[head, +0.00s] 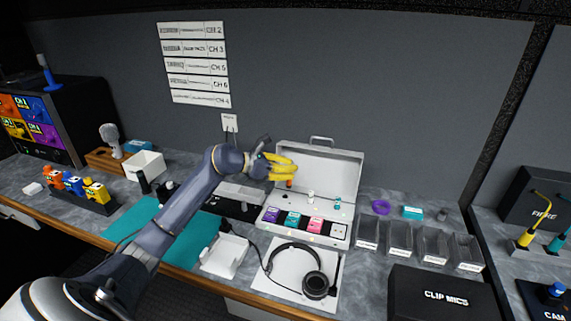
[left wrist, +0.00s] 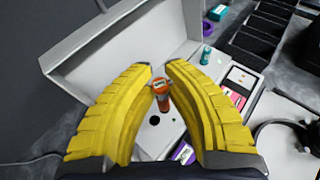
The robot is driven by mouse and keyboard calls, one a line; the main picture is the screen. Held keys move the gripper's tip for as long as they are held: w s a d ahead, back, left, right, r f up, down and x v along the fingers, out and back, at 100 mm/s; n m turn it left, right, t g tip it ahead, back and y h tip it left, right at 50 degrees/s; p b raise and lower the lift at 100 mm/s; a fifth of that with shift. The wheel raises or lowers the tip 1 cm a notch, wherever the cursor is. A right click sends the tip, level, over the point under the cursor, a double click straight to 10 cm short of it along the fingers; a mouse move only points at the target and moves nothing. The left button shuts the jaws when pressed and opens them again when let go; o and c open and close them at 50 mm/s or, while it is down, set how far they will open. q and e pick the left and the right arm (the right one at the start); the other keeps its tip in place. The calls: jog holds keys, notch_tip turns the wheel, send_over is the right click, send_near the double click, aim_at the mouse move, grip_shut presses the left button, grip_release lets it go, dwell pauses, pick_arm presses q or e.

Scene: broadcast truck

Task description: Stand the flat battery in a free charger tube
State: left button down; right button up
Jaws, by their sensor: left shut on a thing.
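My left gripper (head: 287,176) has yellow fingers and is over the left part of an open light-grey case (head: 320,162). It is shut on a small orange cylinder (left wrist: 162,97), seemingly the battery, which shows upright between the fingertips in the left wrist view. In the head view only a bit of the orange cylinder (head: 289,184) shows under the fingers. A dark round hole (left wrist: 155,121) is in the case's deck close to it. A white cylinder (head: 311,196) and a teal cylinder (head: 337,203) stand further right in the deck. I cannot tell whether the orange cylinder's foot is in a tube.
Purple, teal, pink and white packs sit along the case's front. The raised lid (left wrist: 115,50) stands behind the gripper. Headphones (head: 300,270) lie in front on a white mat. Clear bins (head: 400,240) stand to the right, and a teal mat (head: 135,220) lies left.

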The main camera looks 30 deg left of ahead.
pick_arm(q)
jog(key=shift+w+a+r, duration=0.2)
jog(key=shift+w+a, duration=0.1)
jog(key=shift+a, duration=0.3)
jog(key=shift+w+a+r, duration=0.2)
jog(key=shift+w+a, duration=0.1)
jog(key=shift+a, duration=0.25)
jog(key=shift+f, duration=2.9)
jog(key=shift+f, duration=1.2)
jog(key=c, duration=1.3)
grip_release()
jog(key=shift+c, duration=0.2)
jog(key=shift+s, duration=0.1)
jog(key=v, duration=1.2)
jog(key=shift+d, duration=0.2)
